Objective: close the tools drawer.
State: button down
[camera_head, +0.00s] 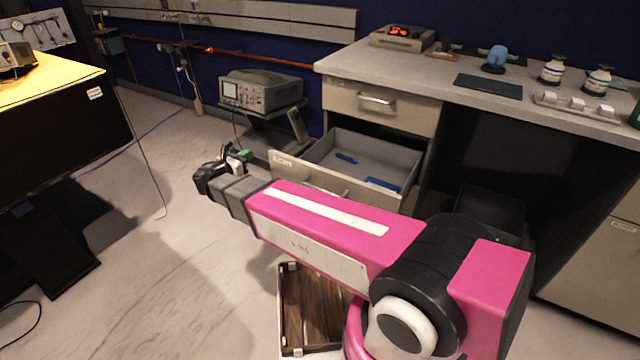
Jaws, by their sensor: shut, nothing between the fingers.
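A desk drawer (347,190) stands pulled out under the left end of the grey counter. Its front carries a small label that is too small to read, so I cannot confirm that it is the tools drawer. Two blue items (382,184) lie inside it. My gripper (237,159) is shut and empty, to the left of the drawer front and apart from it in the picture. My pink arm crosses in front of the drawer and hides the lower part of its front and most of its handle.
The drawer above (377,104) is shut. An oscilloscope (262,92) stands on a low stand left of the desk. A wooden crate (292,310) is on the floor below my arm. A yellow-topped table (50,75) is at left. Open floor lies between.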

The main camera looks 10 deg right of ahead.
aim_at(319, 168)
jog(key=k+l, duration=0.65)
jog(key=k, duration=0.1)
